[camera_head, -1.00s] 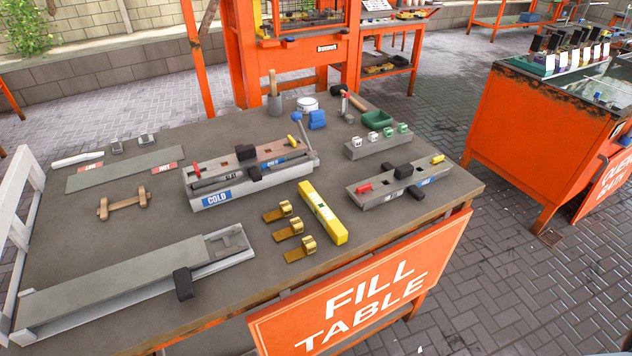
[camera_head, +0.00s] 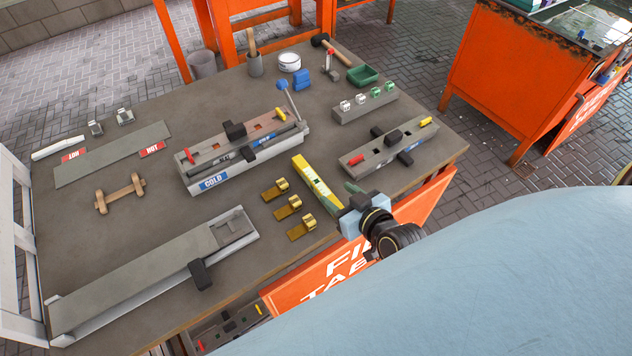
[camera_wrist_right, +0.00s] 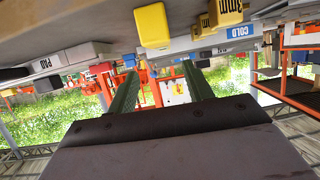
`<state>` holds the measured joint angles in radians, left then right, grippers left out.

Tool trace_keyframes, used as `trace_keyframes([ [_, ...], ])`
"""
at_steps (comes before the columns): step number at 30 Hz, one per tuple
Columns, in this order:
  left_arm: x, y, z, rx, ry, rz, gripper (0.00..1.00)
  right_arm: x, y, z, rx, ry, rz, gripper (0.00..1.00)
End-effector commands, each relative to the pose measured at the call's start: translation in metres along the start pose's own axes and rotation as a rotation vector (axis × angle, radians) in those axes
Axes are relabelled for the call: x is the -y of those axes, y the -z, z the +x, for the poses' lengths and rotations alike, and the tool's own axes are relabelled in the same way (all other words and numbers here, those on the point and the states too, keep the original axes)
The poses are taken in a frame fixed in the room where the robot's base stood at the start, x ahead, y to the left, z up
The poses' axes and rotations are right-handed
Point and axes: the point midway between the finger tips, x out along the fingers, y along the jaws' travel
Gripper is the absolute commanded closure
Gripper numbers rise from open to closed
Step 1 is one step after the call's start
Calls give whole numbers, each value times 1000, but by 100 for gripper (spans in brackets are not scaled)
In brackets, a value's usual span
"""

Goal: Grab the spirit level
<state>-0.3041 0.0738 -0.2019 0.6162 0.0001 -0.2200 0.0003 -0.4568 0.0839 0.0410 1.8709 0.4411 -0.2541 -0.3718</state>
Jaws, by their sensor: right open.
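The spirit level (camera_head: 316,180) is a yellow bar lying on the table near its front edge. Its near end is partly covered by my right gripper (camera_head: 343,197) in the head view. In the right wrist view the level's yellow end (camera_wrist_right: 152,25) shows beyond and above the two green fingers. The right gripper (camera_wrist_right: 160,78) is open, with nothing held between its fingers. Whether the fingers touch the level cannot be told. My left gripper is not in view.
Several brass brackets (camera_head: 288,207) lie just left of the level. A grey mould labelled COLD (camera_head: 240,160) stands behind them, and another grey mould (camera_head: 388,150) stands to the right. The orange FILL TABLE sign (camera_head: 418,207) hangs below the front edge (camera_head: 245,272).

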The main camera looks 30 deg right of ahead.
Motion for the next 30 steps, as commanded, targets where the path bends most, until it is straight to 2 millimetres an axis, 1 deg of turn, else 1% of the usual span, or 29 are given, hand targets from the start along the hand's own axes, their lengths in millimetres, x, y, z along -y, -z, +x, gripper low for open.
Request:
trace_keyframes([
  [1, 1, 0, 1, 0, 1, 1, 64, 0, 0, 10, -2, 0, 2, 49],
  [3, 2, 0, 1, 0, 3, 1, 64, 0, 0, 19, -1, 0, 1, 49],
  [11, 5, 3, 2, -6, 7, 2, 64, 1, -1, 37, 0, 0, 2, 49],
  [18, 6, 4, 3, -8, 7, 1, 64, 6, -3, 70, -1, 0, 2, 49],
  [21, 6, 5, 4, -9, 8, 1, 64, 6, -4, 79, 0, 0, 0, 49],
  [24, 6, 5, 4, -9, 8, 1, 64, 5, -3, 83, 0, 0, -1, 49],
  [29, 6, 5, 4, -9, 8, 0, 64, 5, -3, 83, 1, 0, -1, 49],
  [30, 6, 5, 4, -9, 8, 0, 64, 5, -3, 82, 1, 0, -1, 50],
])
